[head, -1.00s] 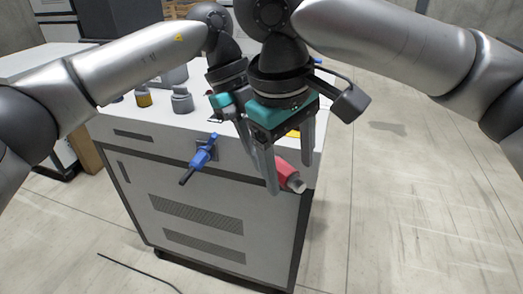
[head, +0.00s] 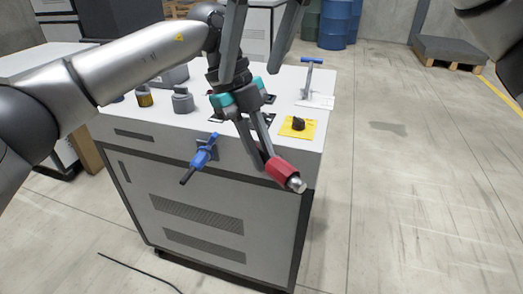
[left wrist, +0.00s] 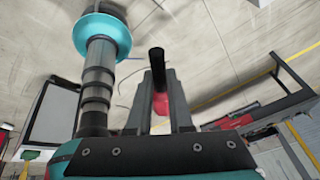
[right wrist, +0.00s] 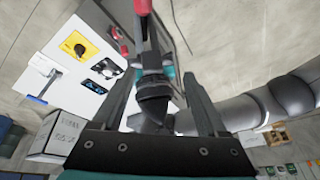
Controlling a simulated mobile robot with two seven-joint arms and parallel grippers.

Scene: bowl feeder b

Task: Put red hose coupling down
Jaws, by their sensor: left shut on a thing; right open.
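The red hose coupling (head: 281,170), with a pale metal end, is in my left gripper (head: 264,157) in the head view. The left gripper is shut on it and holds it at the cart's front right corner, tilted downward. Whether it touches the cart cannot be told. In the left wrist view the red part (left wrist: 161,104) shows between the fingers, with a black end above it. My right gripper (head: 255,62) is open, above and behind the left one. In the right wrist view its fingers stand either side of my left wrist, with the red coupling (right wrist: 142,7) beyond.
The white cart top (head: 300,85) holds a yellow plate with a dark knob (head: 298,124), a blue T-handle (head: 310,75) and grey and amber fittings (head: 182,99). A blue tool (head: 201,155) is on the cart's front. The floor right of the cart is clear.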

